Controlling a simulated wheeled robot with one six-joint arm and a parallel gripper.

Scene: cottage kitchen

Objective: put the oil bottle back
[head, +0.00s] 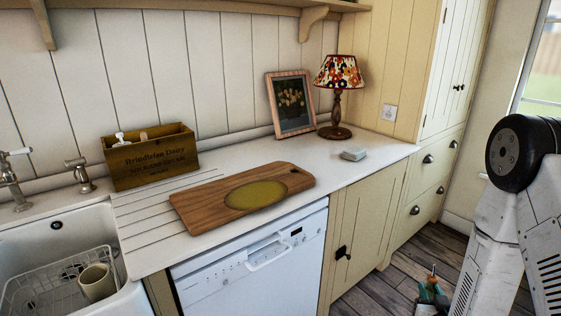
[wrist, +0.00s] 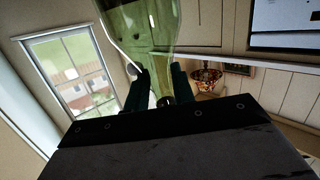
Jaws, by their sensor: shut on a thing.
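In the wrist view, the oil bottle (wrist: 150,32) is clear green glass and sits between the dark fingers of my gripper (wrist: 158,88), which is shut on it. Its top end in that picture is cut off. In the head view, green and orange parts (head: 430,292) show low at the right beside my arm; they are too small to tell bottle from fingers. A wooden crate (head: 150,160) with lettering stands on the counter by the wall, with white and wooden items poking out. I cannot tell what else is inside it.
A wooden board (head: 205,203) with a yellow-green oval (head: 256,195) lies mid-counter (head: 350,178). Behind it stand a picture frame (head: 291,104) and a lamp (head: 337,85); a small white block (head: 354,153) lies nearby. The sink (head: 38,240) at left holds a wire rack with a cup (head: 97,281).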

